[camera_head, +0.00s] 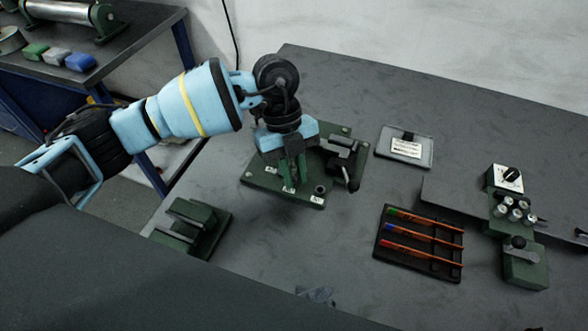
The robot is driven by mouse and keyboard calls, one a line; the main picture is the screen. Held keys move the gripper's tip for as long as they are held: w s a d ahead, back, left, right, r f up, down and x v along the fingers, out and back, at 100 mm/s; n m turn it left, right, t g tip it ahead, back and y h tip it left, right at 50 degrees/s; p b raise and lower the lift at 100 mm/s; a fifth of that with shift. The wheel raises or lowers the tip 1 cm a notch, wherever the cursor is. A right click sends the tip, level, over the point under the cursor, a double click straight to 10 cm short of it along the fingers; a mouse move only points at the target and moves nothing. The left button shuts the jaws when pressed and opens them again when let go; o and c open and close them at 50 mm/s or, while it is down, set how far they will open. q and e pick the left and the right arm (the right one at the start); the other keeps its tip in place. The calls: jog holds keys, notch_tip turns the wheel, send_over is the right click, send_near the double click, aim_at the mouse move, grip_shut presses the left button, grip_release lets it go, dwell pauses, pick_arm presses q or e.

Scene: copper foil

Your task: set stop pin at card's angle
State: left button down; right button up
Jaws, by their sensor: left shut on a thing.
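My left gripper (292,180) points down over a green bending plate (262,183) and is shut on what looks like the stop pin. The fingers hide most of the pin, and I cannot tell whether it sits in a hole. Small white labels (316,199) mark the plate's front edge, with a dark round hole or knob (320,188) near them. A dark lever part (345,165) stands on the plate's right side. The card (406,149) is white with print too small to read, and lies in a grey holder (386,155) right of the plate. My right gripper is out of view.
A green slotted block (190,226) stands front left. A black tray (405,262) holds orange pencils with coloured ends. A dial box (506,179) and a green fixture with silver knobs (512,212) stand at right. The table between plate and tray is clear.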

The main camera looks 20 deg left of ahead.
pick_arm(q)
jog(key=shift+f, duration=0.25)
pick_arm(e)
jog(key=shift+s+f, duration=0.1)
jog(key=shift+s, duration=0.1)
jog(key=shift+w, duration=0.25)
pick_arm(q)
jog(key=c, duration=1.6)
grip_release()
jog(key=shift+c, duration=0.2)
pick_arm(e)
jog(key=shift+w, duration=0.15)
pick_arm(q)
jog(key=shift+r, duration=0.2)
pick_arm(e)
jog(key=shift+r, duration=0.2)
pick_arm(q)
jog(key=shift+r+p, duration=0.4)
jog(key=shift+p, duration=0.05)
jog(key=shift+r+p, duration=0.35)
jog(key=shift+r, duration=0.15)
jog(key=shift+r+p, duration=0.35)
jog(key=shift+r, duration=0.1)
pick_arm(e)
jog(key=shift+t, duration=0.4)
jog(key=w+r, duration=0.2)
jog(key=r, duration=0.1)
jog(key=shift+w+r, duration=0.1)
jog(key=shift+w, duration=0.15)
